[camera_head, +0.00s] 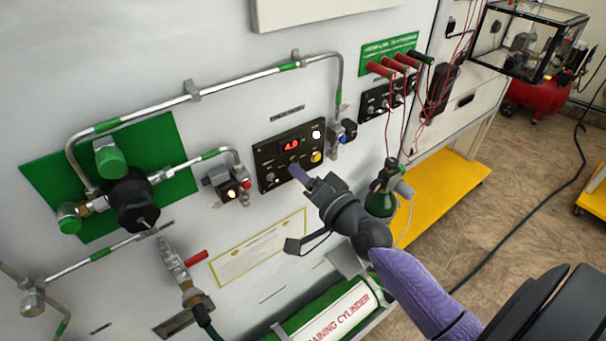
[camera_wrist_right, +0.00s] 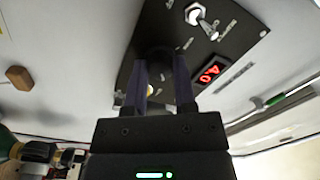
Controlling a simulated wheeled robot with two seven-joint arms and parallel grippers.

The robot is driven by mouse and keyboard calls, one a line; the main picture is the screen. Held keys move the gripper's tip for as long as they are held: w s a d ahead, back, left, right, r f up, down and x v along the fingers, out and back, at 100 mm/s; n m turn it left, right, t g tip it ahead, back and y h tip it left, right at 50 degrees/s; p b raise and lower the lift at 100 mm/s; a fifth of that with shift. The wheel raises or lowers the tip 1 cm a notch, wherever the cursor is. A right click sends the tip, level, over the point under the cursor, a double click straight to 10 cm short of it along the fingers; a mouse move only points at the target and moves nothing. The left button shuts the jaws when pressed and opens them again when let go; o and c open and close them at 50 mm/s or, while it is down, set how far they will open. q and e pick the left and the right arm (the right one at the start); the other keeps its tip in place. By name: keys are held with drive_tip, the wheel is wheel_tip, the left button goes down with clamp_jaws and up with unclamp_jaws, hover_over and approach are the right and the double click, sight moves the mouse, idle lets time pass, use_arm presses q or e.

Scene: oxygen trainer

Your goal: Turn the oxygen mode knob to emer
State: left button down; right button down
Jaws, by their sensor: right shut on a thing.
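The black oxygen control panel (camera_head: 268,160) is on the white wall, with a red lit display (camera_head: 290,146). In the right wrist view the panel (camera_wrist_right: 215,20) fills the upper middle. The two fingers of my right gripper (camera_wrist_right: 162,78) are shut on a dark round knob (camera_wrist_right: 158,56), one finger on each side. Its pointer and labels cannot be read, and the fingers hide it in the head view. My left gripper is not in view.
Pipes (camera_head: 190,97) run above. A green bottle (camera_head: 381,198) is right of my wrist.

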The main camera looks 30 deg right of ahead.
drive_tip(key=shift+m, duration=0.9)
drive_tip(key=shift+c, duration=2.1)
unclamp_jaws()
drive_tip(key=shift+s, duration=0.1)
drive_tip(key=s+d+b, duration=0.1)
drive_tip(key=s+b, duration=0.1)
drive_tip(key=s, duration=0.7)
drive_tip(key=shift+s+f, duration=0.2)
drive_tip(key=shift+s, duration=0.15)
